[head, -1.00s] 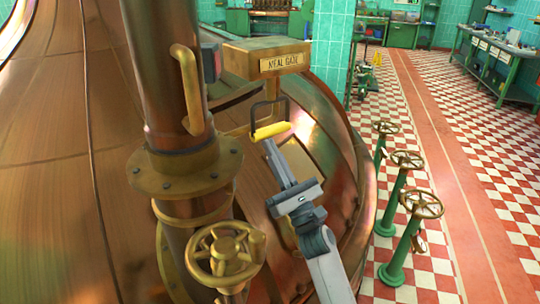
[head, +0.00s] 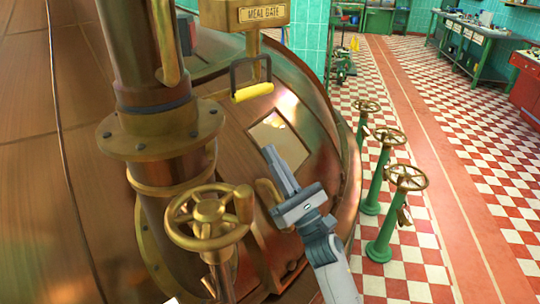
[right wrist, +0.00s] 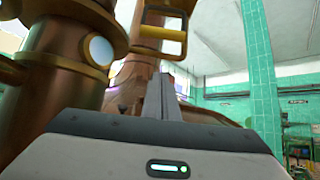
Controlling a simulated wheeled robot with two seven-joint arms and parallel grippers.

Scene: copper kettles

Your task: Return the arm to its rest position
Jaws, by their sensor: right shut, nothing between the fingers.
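My right gripper (head: 270,154) is in front of the copper kettle (head: 50,150) in the head view, pointing up and to the left. Its fingers are shut together and hold nothing. The shut fingers also show in the right wrist view (right wrist: 168,95). They are below and apart from the yellow-gripped handle (head: 253,92), which hangs under the brass box marked MEAL GATE (head: 243,15). My left gripper is not in view.
A flanged copper pipe (head: 160,135) and a brass handwheel (head: 208,218) stand left of the gripper. Several green valve posts with brass wheels (head: 407,178) stand on the checkered floor to the right. Green workbenches (head: 478,60) are at the back right.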

